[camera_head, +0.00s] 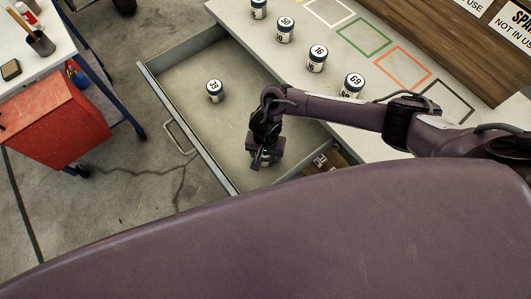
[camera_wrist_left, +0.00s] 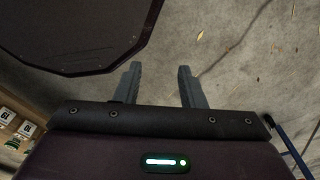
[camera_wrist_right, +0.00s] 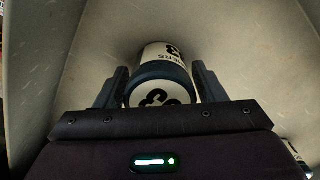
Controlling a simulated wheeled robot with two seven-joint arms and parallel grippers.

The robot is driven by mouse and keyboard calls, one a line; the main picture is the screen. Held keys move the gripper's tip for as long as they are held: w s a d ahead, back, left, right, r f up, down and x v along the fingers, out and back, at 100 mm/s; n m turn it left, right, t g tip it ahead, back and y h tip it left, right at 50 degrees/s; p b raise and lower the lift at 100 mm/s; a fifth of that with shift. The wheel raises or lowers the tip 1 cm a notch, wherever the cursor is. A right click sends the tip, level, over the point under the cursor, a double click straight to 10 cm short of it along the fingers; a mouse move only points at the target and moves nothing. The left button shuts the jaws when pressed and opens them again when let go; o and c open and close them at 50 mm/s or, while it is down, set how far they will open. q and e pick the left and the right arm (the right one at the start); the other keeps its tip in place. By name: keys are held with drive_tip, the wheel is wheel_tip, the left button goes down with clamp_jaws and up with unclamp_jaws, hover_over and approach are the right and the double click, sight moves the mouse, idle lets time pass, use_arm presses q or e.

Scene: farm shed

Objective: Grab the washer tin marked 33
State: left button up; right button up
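My right gripper (camera_head: 262,160) is low inside the open drawer, around a washer tin. The tin is mostly hidden by the gripper in the head view. In the right wrist view this white tin with a dark blue band (camera_wrist_right: 162,72) sits between the two fingers, close to both; they look spread, with no clear grip. A 3 shows on its side and part of its top number shows, with the rest cut off. Another tin, seemingly marked 39 (camera_head: 215,91), stands farther back in the drawer. My left gripper (camera_wrist_left: 158,75) is open and empty above the floor.
The drawer (camera_head: 190,55) has raised walls close to my right gripper. Several tins, including 16 (camera_head: 317,58) and 69 (camera_head: 352,84), stand on the bench top beside coloured outlined squares (camera_head: 402,68). A red cabinet (camera_head: 50,122) stands at the left.

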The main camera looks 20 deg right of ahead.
drive_tip(key=c, duration=0.7)
drive_tip(key=shift+c, duration=0.2)
